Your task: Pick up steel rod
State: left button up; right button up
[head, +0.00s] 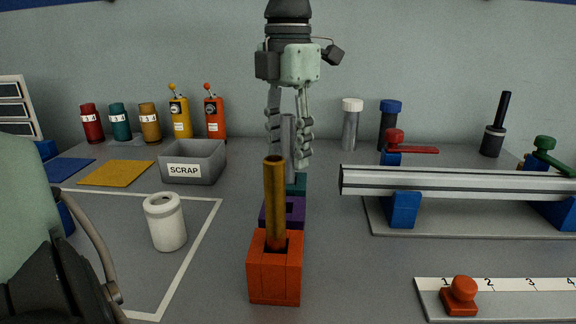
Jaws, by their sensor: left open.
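The steel rod (289,135) is a thin grey upright cylinder near the middle of the table. It appears to stand in a small teal block (297,187); its lower end is partly hidden by a brass rod. My left gripper (289,158) points straight down over it. Its fingers are open, one on each side of the steel rod, and I cannot tell whether either touches it.
A brass rod (275,200) stands in an orange block (274,280), in front of a purple block (270,213). A white cylinder (166,228) and grey scrap bin (205,163) are left. A long metal rail (450,182) on blue supports lies right.

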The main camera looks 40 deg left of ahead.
pick_arm(q)
jog(key=shift+c, duration=0.2)
grip_shut()
jog(key=shift+r, duration=0.1)
